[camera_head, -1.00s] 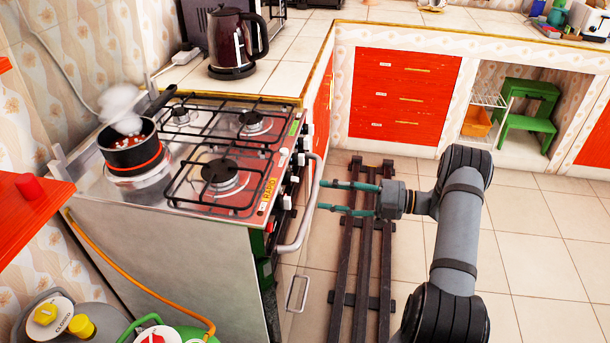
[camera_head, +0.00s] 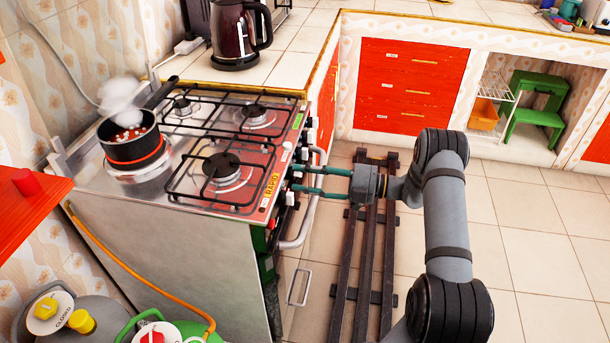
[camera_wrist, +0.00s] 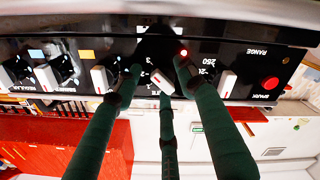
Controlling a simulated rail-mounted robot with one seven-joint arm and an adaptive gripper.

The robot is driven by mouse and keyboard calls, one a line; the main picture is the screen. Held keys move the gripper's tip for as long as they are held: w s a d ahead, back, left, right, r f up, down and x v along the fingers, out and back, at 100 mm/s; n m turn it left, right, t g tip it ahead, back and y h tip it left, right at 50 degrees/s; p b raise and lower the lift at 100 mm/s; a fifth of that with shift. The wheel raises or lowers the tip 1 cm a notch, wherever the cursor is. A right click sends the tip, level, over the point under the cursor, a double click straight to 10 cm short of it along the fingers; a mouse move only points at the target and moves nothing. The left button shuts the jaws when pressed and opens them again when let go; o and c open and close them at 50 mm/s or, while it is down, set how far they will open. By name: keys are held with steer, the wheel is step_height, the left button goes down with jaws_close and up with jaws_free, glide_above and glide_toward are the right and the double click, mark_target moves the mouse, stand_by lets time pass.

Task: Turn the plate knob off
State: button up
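The black stove panel fills the top of the wrist view. A white knob (camera_wrist: 160,80) sits between the green fingers of my gripper (camera_wrist: 158,68), turned at an angle, unlike the upright knobs beside it. A partly hidden label by it ends in "TE". A small red light (camera_wrist: 183,53) glows next to it. The fingers are apart; a gap shows at the knob's left, and contact at its right is unclear. In the head view my gripper (camera_head: 291,180) reaches the stove's front knobs. A black pan (camera_head: 132,142) steams over a glowing red ring (camera_head: 137,164) on the stove.
Other white knobs (camera_wrist: 100,78) (camera_wrist: 227,83) flank this one, and a red spark button (camera_wrist: 270,83) is at right. The oven handle (camera_head: 303,220) runs below the panel. A kettle (camera_head: 236,35) stands on the back counter. The floor at right is clear.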

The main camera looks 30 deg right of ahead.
steer(key=shift+s, duration=0.1)
steer(key=c, duration=0.9)
steer(key=shift+o, duration=0.2)
steer(key=shift+n, duration=0.3)
steer(key=n+b, duration=0.1)
steer(key=n, duration=0.7)
steer(key=r+n+b, duration=0.1)
steer(key=n, duration=0.8)
steer(key=n+b, duration=0.1)
steer(key=n, duration=0.8)
steer(key=shift+r, duration=0.2)
steer(key=shift+n, duration=0.3)
steer(key=o, duration=1.1)
steer(key=shift+a, duration=0.1)
